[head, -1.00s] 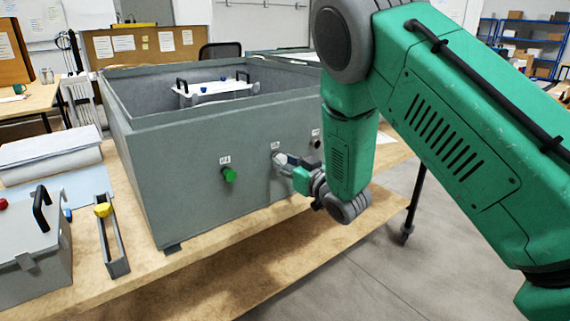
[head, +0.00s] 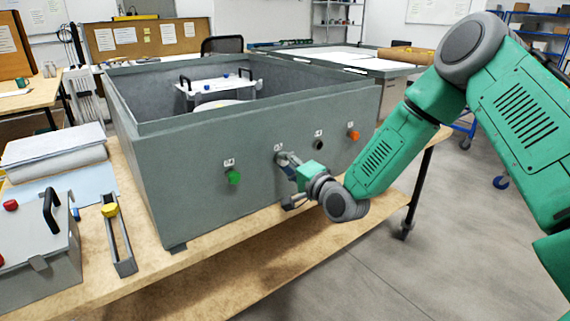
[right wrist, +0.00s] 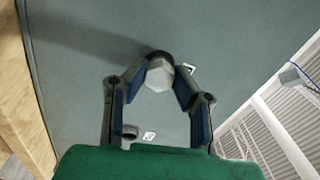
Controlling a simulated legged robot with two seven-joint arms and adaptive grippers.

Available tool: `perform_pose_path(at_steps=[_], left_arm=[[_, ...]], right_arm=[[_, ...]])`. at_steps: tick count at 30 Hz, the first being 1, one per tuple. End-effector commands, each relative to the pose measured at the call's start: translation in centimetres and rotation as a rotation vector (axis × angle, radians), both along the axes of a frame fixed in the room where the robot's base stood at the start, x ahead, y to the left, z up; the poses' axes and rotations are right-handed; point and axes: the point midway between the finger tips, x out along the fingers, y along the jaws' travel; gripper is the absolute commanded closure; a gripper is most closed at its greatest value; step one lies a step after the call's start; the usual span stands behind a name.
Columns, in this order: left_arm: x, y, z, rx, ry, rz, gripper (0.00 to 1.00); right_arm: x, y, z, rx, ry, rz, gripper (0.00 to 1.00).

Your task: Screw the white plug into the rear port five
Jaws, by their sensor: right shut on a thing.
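The white plug (right wrist: 159,75) is a pale faceted knob in the right wrist view. It sits at a dark round port on the grey box (head: 200,200), and its depth in the port cannot be told. My right gripper (right wrist: 159,82) is shut on the plug, with a blue-padded finger on each side. In the head view my right gripper (head: 284,160) is at the second port from the left on the box's near face, largely hiding the plug. The port labels are too small to read. My left gripper is not in view.
A green plug (head: 233,177) sits left of my gripper, a dark open port (head: 319,145) and an orange plug (head: 353,135) to the right. A lidded grey case (head: 40,262) and a narrow tray with a yellow knob (head: 110,210) stand on the wooden table at left.

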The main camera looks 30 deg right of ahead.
Motion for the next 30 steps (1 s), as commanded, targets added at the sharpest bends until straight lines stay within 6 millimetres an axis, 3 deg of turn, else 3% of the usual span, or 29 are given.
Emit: perform_pose_path(at_steps=[4,9,20,21,22,30], left_arm=[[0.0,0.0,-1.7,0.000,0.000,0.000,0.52],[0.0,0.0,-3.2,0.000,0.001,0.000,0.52],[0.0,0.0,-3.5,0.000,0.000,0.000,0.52],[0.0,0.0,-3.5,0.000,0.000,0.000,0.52],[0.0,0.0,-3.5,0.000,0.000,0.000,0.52],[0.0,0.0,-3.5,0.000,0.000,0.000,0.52]], right_arm=[[0.1,-0.4,-0.2,0.331,0.017,-0.010,1.00],[0.1,-0.3,-0.2,0.604,0.040,-0.008,1.00],[0.1,-0.2,0.1,0.695,0.051,-0.008,1.00],[0.1,-0.2,0.1,0.695,0.051,-0.008,0.70],[0.1,-0.2,0.1,0.694,0.051,-0.008,0.62],[0.1,0.0,0.1,0.690,0.053,-0.004,0.62]])
